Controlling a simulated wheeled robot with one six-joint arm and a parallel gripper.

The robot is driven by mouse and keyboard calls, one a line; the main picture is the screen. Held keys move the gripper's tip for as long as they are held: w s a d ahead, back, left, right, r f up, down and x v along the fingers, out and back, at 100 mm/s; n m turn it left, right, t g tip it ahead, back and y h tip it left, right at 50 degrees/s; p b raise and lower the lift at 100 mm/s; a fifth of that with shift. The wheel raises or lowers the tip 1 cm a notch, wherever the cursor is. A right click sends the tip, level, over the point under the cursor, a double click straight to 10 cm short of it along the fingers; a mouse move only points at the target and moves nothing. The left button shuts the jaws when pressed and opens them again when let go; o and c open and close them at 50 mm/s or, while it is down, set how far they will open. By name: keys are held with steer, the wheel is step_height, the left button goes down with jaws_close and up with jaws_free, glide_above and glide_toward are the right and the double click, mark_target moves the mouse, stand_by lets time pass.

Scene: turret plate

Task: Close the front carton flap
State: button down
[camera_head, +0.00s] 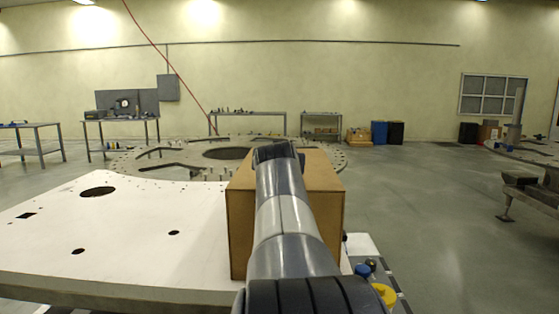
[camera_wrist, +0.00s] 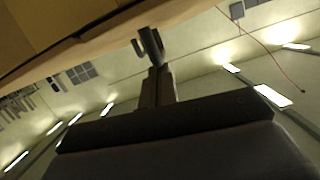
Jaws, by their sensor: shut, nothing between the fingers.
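The brown carton (camera_head: 325,195) stands at the right end of the white plate in the head view. My arm covers its middle, so I cannot make out the front flap there. In the wrist view, brown cardboard (camera_wrist: 75,18) fills the upper left, with a paler edge (camera_wrist: 120,42) running along its lower side. I cannot tell whether that edge is the flap. My gripper (camera_wrist: 150,42) is shut and empty, close to this edge; I cannot tell whether it touches. In the head view the fingers are hidden.
The white plate (camera_head: 140,235) with dark holes spreads left of the carton. A round grey turret plate (camera_head: 140,160) lies behind. Small items, including a yellow one (camera_head: 384,294), sit right of my arm. The floor (camera_head: 430,220) to the right is clear.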

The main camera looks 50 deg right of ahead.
steer(key=r+p, duration=0.1)
steer(key=r, duration=0.1)
steer(key=r+p, duration=0.2)
steer(key=shift+s+d+r, duration=0.1)
steer(key=shift+s+d, duration=0.05)
steer(key=shift+s, duration=0.05)
steer(key=b+v, duration=0.1)
steer(key=v, duration=0.9)
steer(key=shift+s+d, duration=0.1)
steer(key=shift+d, duration=0.05)
steer(key=p+x, duration=0.1)
steer(key=x, duration=0.8)
steer(key=f, duration=0.1)
steer(key=b, duration=0.1)
steer(key=w+f, duration=0.1)
steer(key=shift+d+f+b, duration=0.3)
steer(key=shift+f+b, duration=0.05)
steer(key=shift+w+a+f+b, duration=0.1)
steer(key=shift+f+b, duration=0.25)
steer(key=shift+f, duration=0.1)
steer(key=shift+w+a+f+b, duration=0.1)
steer(key=shift+f+b, duration=0.2)
steer(key=shift+f, duration=0.15)
